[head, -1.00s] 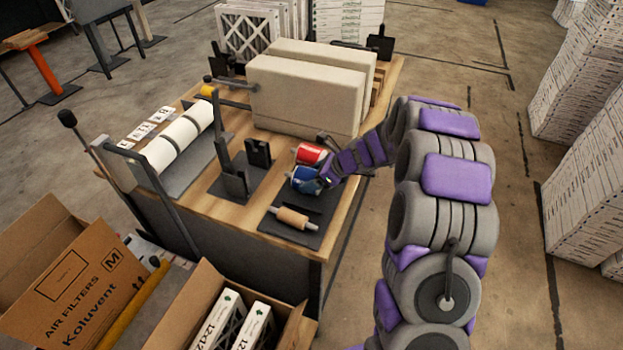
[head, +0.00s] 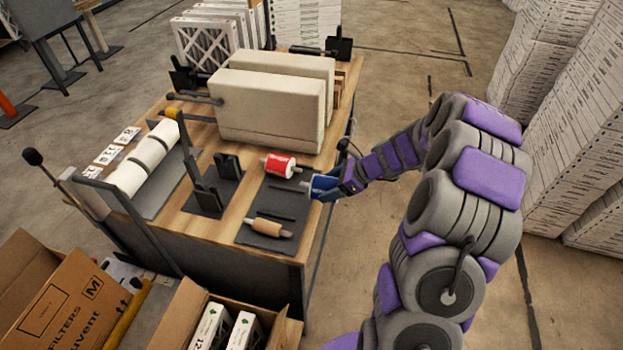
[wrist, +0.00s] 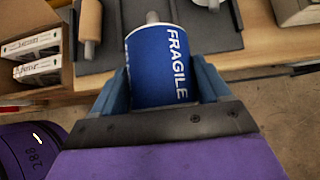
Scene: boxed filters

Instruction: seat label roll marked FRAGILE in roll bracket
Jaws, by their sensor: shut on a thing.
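The blue label roll marked FRAGILE (wrist: 160,65) is between the jaws of my gripper (wrist: 160,98) in the wrist view. In the head view the blue roll (head: 324,185) shows at the end of my arm, at the right edge of the dark roll tray (head: 287,208). My gripper (head: 330,186) is shut on it. The roll bracket seems to be the pair of dark uprights (head: 217,180) on a dark base, left of the tray; nothing sits between the uprights.
A red roll (head: 280,166) and a tan roll (head: 268,228) lie on the dark tray. Large beige blocks (head: 265,110) stand behind on the wooden table. White rolls (head: 140,165) lie at the left. Open cartons (head: 190,315) stand in front of the table.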

